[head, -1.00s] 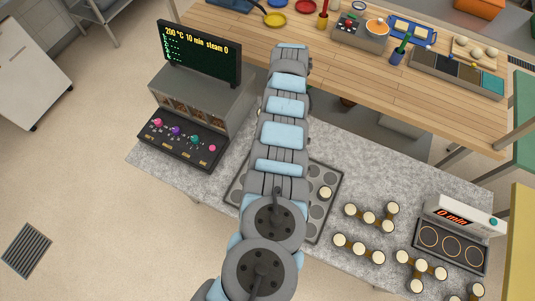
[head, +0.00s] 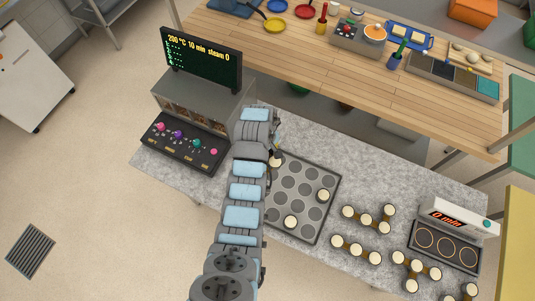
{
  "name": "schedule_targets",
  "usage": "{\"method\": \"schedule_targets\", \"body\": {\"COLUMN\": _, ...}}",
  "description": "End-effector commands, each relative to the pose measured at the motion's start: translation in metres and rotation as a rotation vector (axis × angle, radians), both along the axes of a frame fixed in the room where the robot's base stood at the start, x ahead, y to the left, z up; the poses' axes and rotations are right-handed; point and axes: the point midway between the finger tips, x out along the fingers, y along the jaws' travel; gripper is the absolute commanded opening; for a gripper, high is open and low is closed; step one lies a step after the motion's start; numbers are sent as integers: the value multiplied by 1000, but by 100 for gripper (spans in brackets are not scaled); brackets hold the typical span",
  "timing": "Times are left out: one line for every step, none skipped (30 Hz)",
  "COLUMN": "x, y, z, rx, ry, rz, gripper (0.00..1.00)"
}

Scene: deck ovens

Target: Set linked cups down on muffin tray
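The dark muffin tray (head: 334,183) lies on the grey speckled counter, with rows of round wells. Cream-topped cups show at separate spots on it: one at right (head: 323,194), one near the front (head: 290,222) and one at its upper left corner (head: 275,161). Whether the corner cup is seated or held is unclear. My gripper (head: 275,148) is over that corner, beside this cup. Its fingers are small and largely hidden by my arm, so their opening cannot be told. Linked cups joined by brown bars (head: 367,219) lie on the counter right of the tray.
More linked cup groups lie at the right: one nearer the front (head: 356,249), one farther right (head: 417,269) and one at the bottom edge (head: 462,291). A timer unit (head: 446,240) reads 0 min. The oven control panel (head: 183,146) stands at left. A wooden worktable (head: 300,68) runs behind.

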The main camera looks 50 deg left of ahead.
Motion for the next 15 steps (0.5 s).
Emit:
{"method": "schedule_targets", "body": {"x": -9, "y": -5, "z": 1, "rx": 1, "ry": -3, "rz": 37, "gripper": 0}}
{"method": "schedule_targets", "body": {"x": -13, "y": -8, "z": 0, "rx": -1, "ry": -2, "rz": 61, "gripper": 0}}
{"method": "schedule_targets", "body": {"x": -20, "y": -12, "z": -2, "rx": -4, "ry": 1, "rz": 92, "gripper": 0}}
{"method": "schedule_targets", "body": {"x": -24, "y": -15, "z": -2, "rx": -3, "ry": 1, "rz": 114, "gripper": 0}}
{"method": "schedule_targets", "body": {"x": -27, "y": -17, "z": -1, "rx": 0, "ry": -1, "rz": 137, "gripper": 0}}
{"method": "schedule_targets", "body": {"x": -32, "y": -20, "z": -1, "rx": 0, "ry": -2, "rz": 166, "gripper": 0}}
{"method": "schedule_targets", "body": {"x": -36, "y": -23, "z": -2, "rx": -1, "ry": 0, "rz": 186, "gripper": 0}}
{"method": "schedule_targets", "body": {"x": -40, "y": -25, "z": -2, "rx": -1, "ry": 0, "rz": 208, "gripper": 0}}
{"method": "schedule_targets", "body": {"x": -43, "y": -27, "z": -1, "rx": 0, "ry": -2, "rz": 230, "gripper": 0}}
{"method": "schedule_targets", "body": {"x": -45, "y": -29, "z": 0, "rx": 2, "ry": -3, "rz": 247, "gripper": 0}}
{"method": "schedule_targets", "body": {"x": -47, "y": -30, "z": 0, "rx": 2, "ry": -3, "rz": 261, "gripper": 0}}
{"method": "schedule_targets", "body": {"x": -49, "y": -33, "z": 0, "rx": 2, "ry": -2, "rz": 278, "gripper": 0}}
{"method": "schedule_targets", "body": {"x": -51, "y": -34, "z": 0, "rx": 1, "ry": -1, "rz": 288, "gripper": 0}}
{"method": "schedule_targets", "body": {"x": -52, "y": -35, "z": 0, "rx": 0, "ry": 0, "rz": 297, "gripper": 0}}
{"method": "schedule_targets", "body": {"x": -54, "y": -36, "z": 0, "rx": -1, "ry": 1, "rz": 307, "gripper": 0}}
